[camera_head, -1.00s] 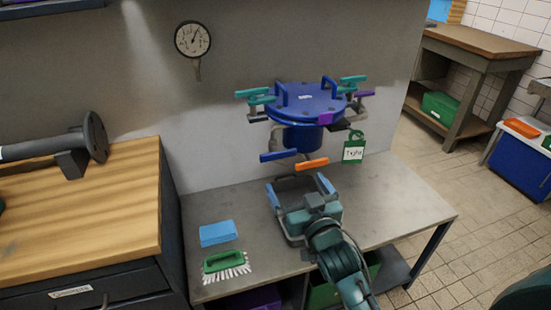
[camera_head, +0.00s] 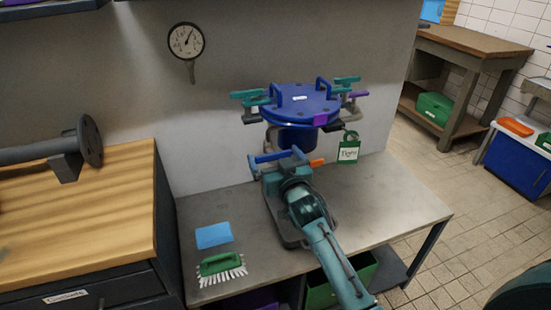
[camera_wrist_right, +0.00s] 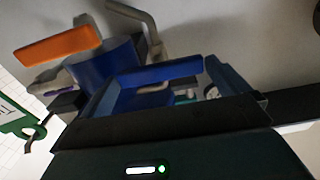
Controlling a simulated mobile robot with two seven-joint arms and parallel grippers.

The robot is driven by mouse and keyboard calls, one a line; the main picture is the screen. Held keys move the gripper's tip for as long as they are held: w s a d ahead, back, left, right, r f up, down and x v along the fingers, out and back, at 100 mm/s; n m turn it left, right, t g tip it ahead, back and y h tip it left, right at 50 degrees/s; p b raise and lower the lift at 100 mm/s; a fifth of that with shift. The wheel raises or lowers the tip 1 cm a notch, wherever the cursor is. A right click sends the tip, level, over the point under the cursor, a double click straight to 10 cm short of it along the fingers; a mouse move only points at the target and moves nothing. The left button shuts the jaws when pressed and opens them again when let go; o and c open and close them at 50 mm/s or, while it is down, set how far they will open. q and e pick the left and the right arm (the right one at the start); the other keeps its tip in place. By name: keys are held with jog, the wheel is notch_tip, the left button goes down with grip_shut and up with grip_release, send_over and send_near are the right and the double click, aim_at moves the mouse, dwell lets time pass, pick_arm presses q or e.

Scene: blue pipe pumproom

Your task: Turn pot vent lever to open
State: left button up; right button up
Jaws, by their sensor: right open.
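The blue pot (camera_head: 300,106) with a bolted, clamped lid stands by the wall at the back of the grey bench. Below its body are a blue lever (camera_head: 268,157) and a short orange lever (camera_head: 317,162); I cannot tell which is the vent lever. My right gripper (camera_head: 277,160) is open in front of the pot, at the blue lever. In the right wrist view the blue lever (camera_wrist_right: 160,72) lies across between the open fingers, with no grip on it. The orange lever (camera_wrist_right: 58,45) is outside them at upper left. My left gripper is not in view.
A green tag (camera_head: 348,152) hangs at the pot's right. A blue sponge (camera_head: 213,236) and a green brush (camera_head: 221,265) lie on the bench (camera_head: 395,205) at front left. A wooden cabinet (camera_head: 100,215) stands left. A gauge (camera_head: 186,41) is on the wall.

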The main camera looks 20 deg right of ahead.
jog(key=shift+c, duration=0.3)
jog(key=c, duration=0.6)
jog(key=shift+c, duration=0.2)
jog(key=shift+n, duration=0.3)
jog(key=shift+a+n+p, duration=0.1)
jog(key=shift+n+p, duration=0.3)
jog(key=shift+n, duration=0.5)
jog(key=n, duration=0.4)
jog(key=shift+f+p, duration=0.1)
jog(key=shift+p, duration=0.25)
jog(key=n, duration=0.5)
jog(key=shift+a+f+n, duration=0.1)
jog(key=shift+a+n, duration=0.05)
jog(key=shift+n, duration=0.25)
jog(key=n, duration=0.5)
jog(key=shift+f+n, duration=0.15)
jog(key=shift+n, duration=0.25)
